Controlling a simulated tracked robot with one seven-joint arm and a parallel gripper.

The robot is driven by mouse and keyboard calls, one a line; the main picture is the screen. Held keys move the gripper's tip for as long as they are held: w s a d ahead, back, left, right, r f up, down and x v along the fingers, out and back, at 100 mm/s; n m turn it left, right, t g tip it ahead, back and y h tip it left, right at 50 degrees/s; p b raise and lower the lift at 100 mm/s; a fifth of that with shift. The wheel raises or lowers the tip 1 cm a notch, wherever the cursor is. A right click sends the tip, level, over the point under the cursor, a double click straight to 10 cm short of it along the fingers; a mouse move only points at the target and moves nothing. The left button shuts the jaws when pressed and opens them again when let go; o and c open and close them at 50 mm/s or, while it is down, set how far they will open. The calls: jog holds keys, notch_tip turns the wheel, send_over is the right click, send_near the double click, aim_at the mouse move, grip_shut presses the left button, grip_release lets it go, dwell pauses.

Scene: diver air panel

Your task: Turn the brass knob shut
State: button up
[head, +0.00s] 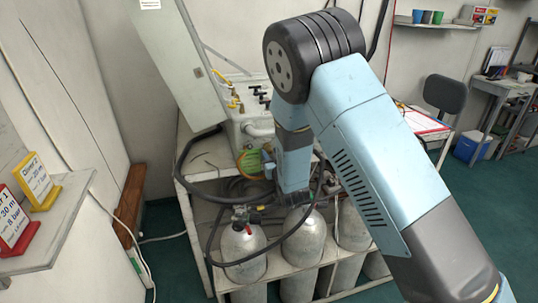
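No knob is clear enough to name as the brass knob. Small brass-yellow fittings (234,103) show on the front of the pale air panel (238,133), which stands on a white bench, but their shapes are too small to tell. My arm reaches down in front of the panel's right side. My gripper (292,197) is at the arm's lower end, a dark shape among black hoses just above the gas cylinders. Its fingers cannot be made out, nor whether it touches anything. My arm hides part of the panel's right side.
Grey cylinders (244,258) stand in a white rack below the bench, with black hoses (213,225) looping around them. A tall pale cabinet door (180,65) rises at the panel's left. A counter with yellow (40,185) and red (14,232) diver signs is at far left.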

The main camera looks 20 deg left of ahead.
jog(key=shift+w+a, duration=0.2)
jog(key=shift+w, duration=0.1)
grip_shut()
jog(key=shift+s+a, duration=0.1)
jog(key=shift+a, duration=0.2)
jog(key=shift+d, duration=0.15)
